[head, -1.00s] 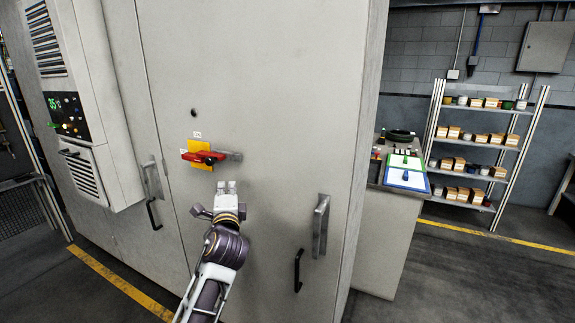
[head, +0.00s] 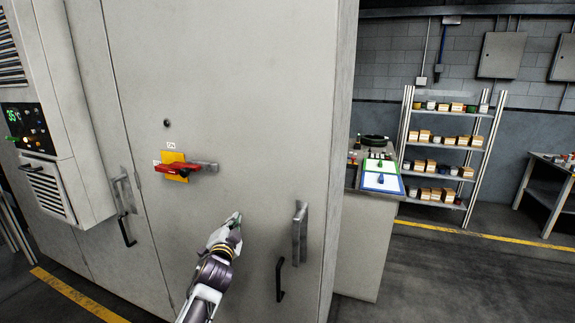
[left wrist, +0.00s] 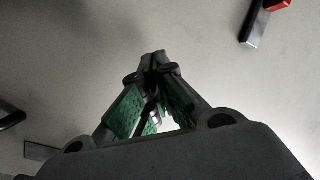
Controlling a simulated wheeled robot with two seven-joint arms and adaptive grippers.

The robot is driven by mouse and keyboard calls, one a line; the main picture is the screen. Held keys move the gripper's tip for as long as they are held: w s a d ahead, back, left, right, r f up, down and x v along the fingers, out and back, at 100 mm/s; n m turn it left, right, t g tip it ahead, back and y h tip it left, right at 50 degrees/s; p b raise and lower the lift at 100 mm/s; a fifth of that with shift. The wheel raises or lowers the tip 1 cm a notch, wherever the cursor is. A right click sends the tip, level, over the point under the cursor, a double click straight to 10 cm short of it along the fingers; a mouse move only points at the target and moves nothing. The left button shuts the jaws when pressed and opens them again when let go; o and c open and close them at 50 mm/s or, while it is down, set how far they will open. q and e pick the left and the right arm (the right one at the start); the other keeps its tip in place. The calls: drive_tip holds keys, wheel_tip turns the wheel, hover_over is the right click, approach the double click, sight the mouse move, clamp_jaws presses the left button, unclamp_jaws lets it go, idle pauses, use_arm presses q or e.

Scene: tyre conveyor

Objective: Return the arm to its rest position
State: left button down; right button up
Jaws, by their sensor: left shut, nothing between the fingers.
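My left arm (head: 211,275) rises from the bottom of the head view in front of the grey cabinet door. My left gripper (head: 237,219) is below and to the right of the red rotary switch handle (head: 178,169), apart from it. The handle lies about level on its yellow plate (head: 173,157). In the left wrist view the left gripper (left wrist: 152,62) is shut, its green-padded fingers meeting at the tips with nothing between them. The red handle (left wrist: 277,4) shows at the top right corner there. My right gripper is not in view.
The grey cabinet (head: 240,90) fills the left and middle, with a metal door handle (head: 299,232) and a black one (head: 280,279) right of my gripper. A control panel (head: 25,125) is at the left. A counter (head: 365,235) and shelves (head: 440,150) stand right. Open floor lies at the right.

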use_arm(q)
wheel_tip(320, 180, down, 25)
drive_tip(key=w+n+g+h, duration=0.1)
drive_tip(key=n+g, duration=0.3)
drive_tip(key=s+a+f+n+g, duration=0.1)
drive_tip(key=s+f, duration=0.4)
drive_tip(key=f, duration=0.4)
drive_tip(key=s+a+f+g, duration=0.2)
drive_tip(key=s+f, duration=0.2)
drive_tip(key=f, duration=0.5)
drive_tip(key=s+a+f+n+g, duration=0.1)
drive_tip(key=s+f, duration=0.4)
drive_tip(key=f, duration=0.4)
drive_tip(key=s+a+f+n+g, duration=0.1)
drive_tip(key=s+a+f+g, duration=0.15)
drive_tip(key=s+f, duration=0.8)
drive_tip(key=s+a+f+n+g, duration=0.1)
drive_tip(key=s+f+g, duration=0.2)
drive_tip(key=s+f, duration=0.8)
drive_tip(key=s+f+g, duration=0.1)
drive_tip(key=s+g, duration=0.1)
drive_tip(key=s, duration=1.4)
drive_tip(key=s+a+f+g, duration=0.1)
drive_tip(key=s+f, duration=0.1)
drive_tip(key=s, duration=1.3)
drive_tip(key=shift+s+f+g+y, duration=0.25)
drive_tip(key=shift+s+g+y, duration=0.05)
drive_tip(key=shift+s+g, duration=0.1)
